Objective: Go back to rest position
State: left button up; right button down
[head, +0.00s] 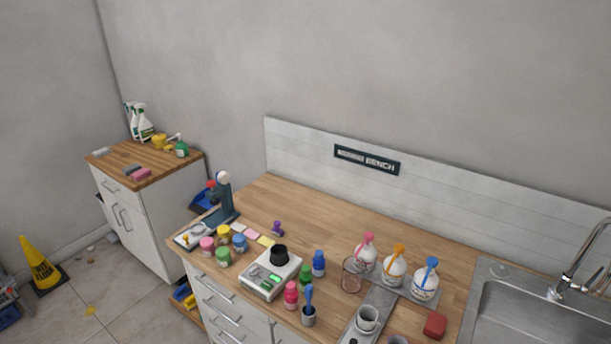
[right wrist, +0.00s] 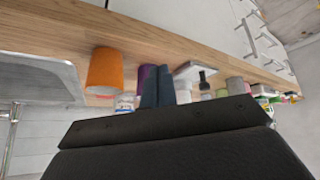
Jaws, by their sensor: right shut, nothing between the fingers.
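My right gripper (right wrist: 157,86) shows in the right wrist view as two dark fingers side by side above the black gripper body. They are shut with nothing between them. The wooden bench (right wrist: 185,40) fills the upper part of that view, with several items close to the fingers. An orange cup-like thing (right wrist: 104,71) is left of the fingers, and a purple item is partly hidden behind them. Neither gripper shows in the head view. My left gripper is in no view.
The bench (head: 325,222) holds a microscope (head: 222,196), a scale (head: 271,274), small bottles, wash bottles (head: 394,270) and a red block (head: 434,325). The sink (head: 520,300) is at right. A side cabinet (head: 150,215) and a yellow cone (head: 41,264) stand at left. The bench's back is mostly clear.

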jog(key=s+d+f+g, duration=0.1)
jog(key=s+f+g, duration=0.25)
jog(key=s, duration=0.55)
notch_tip(320, 180, down, 34)
jog(key=w+a+b, duration=0.2)
jog(key=b, duration=0.5)
jog(key=s+f+g+b, duration=0.1)
jog(key=s+f, duration=0.3)
jog(key=f, duration=0.8)
jog(key=s+f+n+b, duration=0.1)
jog(key=s+f, duration=0.3)
jog(key=f, duration=0.9)
jog(key=shift+s+d+f+g+y+b, duration=0.2)
jog(key=shift+g+y+b, duration=0.15)
jog(key=shift+b, duration=0.55)
jog(key=shift+w, duration=0.1)
